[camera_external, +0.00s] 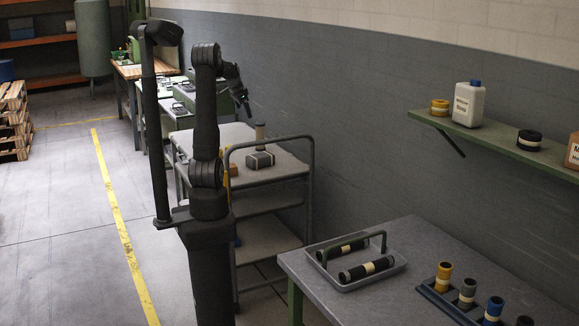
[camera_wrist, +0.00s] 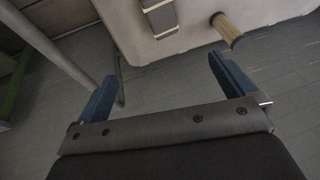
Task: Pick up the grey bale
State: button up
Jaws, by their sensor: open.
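The grey bale (camera_external: 260,160) is a dark grey block with a pale band around it, lying on the top shelf of the cart. In the wrist view the bale (camera_wrist: 160,17) is cut off by the top edge, with its pale band showing. My gripper (camera_external: 244,104) is up in the air above the far part of the cart, apart from the bale. In the wrist view my gripper (camera_wrist: 165,88) has its two blue fingers wide apart with nothing between them.
An orange block (camera_external: 233,169) is left of the bale. The cart's tubular handle (camera_external: 312,165) rises at its near end. A wall shelf (camera_external: 500,138) is at right.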

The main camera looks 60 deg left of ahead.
jog(key=n+h, duration=0.1)
jog(key=h, duration=0.1)
send_near(260, 155)
jog(key=x, duration=0.7)
jog(key=shift+s+d+f, duration=0.1)
jog(key=shift+s+f, duration=0.05)
jog(key=shift+s, duration=0.05)
jog(key=shift+t, duration=0.3)
jog(key=shift+a+x, duration=0.1)
jog(key=shift+x, duration=1.25)
jog(key=shift+a+x, duration=0.15)
jog(key=shift+x, duration=1.2)
jog(key=shift+w, duration=0.1)
jog(key=c, duration=1.7)
jog(key=shift+r, duration=0.35)
